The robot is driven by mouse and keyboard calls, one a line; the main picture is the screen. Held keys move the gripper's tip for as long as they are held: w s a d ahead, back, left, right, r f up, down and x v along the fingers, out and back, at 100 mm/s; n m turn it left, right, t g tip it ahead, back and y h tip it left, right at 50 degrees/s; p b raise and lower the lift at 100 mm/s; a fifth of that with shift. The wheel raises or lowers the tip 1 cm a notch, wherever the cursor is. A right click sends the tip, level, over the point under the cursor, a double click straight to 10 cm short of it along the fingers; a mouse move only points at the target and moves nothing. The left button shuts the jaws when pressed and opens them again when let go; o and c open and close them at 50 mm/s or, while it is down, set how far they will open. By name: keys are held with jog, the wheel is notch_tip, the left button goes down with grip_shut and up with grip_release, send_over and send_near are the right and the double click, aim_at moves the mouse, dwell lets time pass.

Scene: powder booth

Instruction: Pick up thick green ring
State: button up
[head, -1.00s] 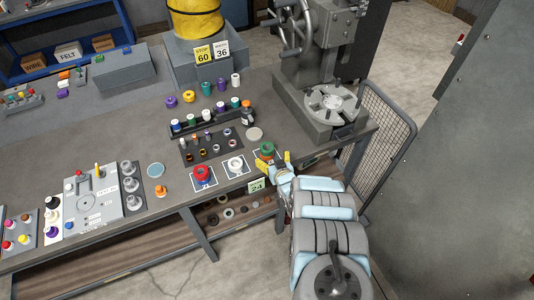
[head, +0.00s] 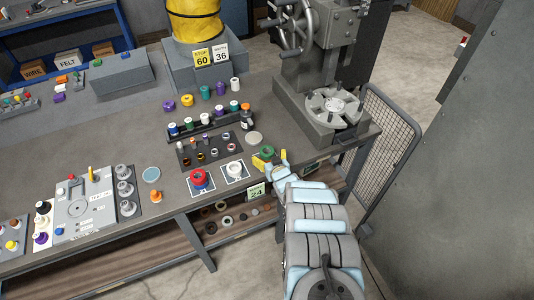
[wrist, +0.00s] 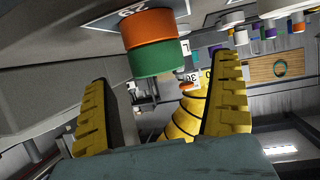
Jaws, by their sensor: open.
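The thick green ring (head: 267,151) sits at the front edge of the bench, right of the white ring. In the wrist view, where the bench is at the top, the green ring (wrist: 157,60) is stacked on an orange ring (wrist: 148,26) over a dark card with a white border. My gripper (head: 271,159) is at the front side of this stack. Its yellow fingers are open and spread to either side of the green ring in the picture, with nothing held. I cannot tell whether a finger touches it.
A red ring stack (head: 198,177) and a white ring stack (head: 235,168) stand on cards to the left. A press with a round slotted table (head: 337,106) stands right, beside a mesh guard (head: 385,135).

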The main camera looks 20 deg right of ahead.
aim_at(269, 155)
jog(key=shift+w+d+f, duration=0.1)
jog(key=shift+w+d, duration=0.05)
jog(key=shift+w, duration=0.25)
jog(key=shift+w+f+b, duration=0.6)
jog(key=shift+w+b, duration=0.15)
jog(key=shift+w, duration=0.05)
jog(key=shift+w+d+b, duration=0.15)
jog(key=shift+w+b, duration=0.35)
jog(key=shift+w, duration=0.15)
jog(key=c, duration=1.4)
jog(key=shift+o, duration=0.2)
